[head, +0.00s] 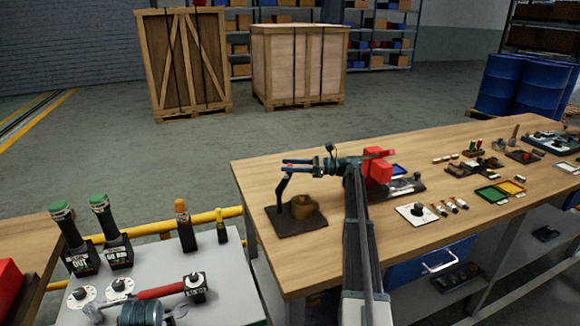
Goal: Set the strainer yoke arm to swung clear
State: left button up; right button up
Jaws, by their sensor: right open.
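The strainer is a brass-coloured round pot (303,207) on a dark square base plate (285,226), near the left end of the long wooden table. A dark bent bar, which looks like the yoke arm (280,192), rises steeply from the plate at the left of the pot. Its upper end is bent and reaches up to the fingers. My right gripper (287,168) is open, its fingers pointing left, at the top of this bar. I cannot tell whether the fingers touch it or stand in front of it. My left gripper is not in view.
A red block (378,167) and a dark-based unit (409,187) stand just right of my gripper. A white card (416,216) and small parts lie further right. A grey bench with green-topped posts (64,232) stands at left. The table's front-left area is clear.

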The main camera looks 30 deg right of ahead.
aim_at(290, 176)
notch_tip(290, 176, up, 4)
jog(key=p, duration=0.3)
jog(key=shift+p, duration=0.35)
jog(key=shift+s+a+f+b, duration=0.15)
jog(key=shift+s+a, duration=0.2)
jog(key=shift+s, duration=0.2)
jog(key=shift+s+a+f+b, duration=0.15)
jog(key=shift+s+a, duration=0.2)
jog(key=shift+s, duration=0.2)
jog(key=s+a+r+p, duration=0.1)
jog(key=s+a, duration=0.6)
jog(key=s, duration=0.4)
jog(key=shift+s+r, duration=0.15)
jog(key=shift+s, duration=0.05)
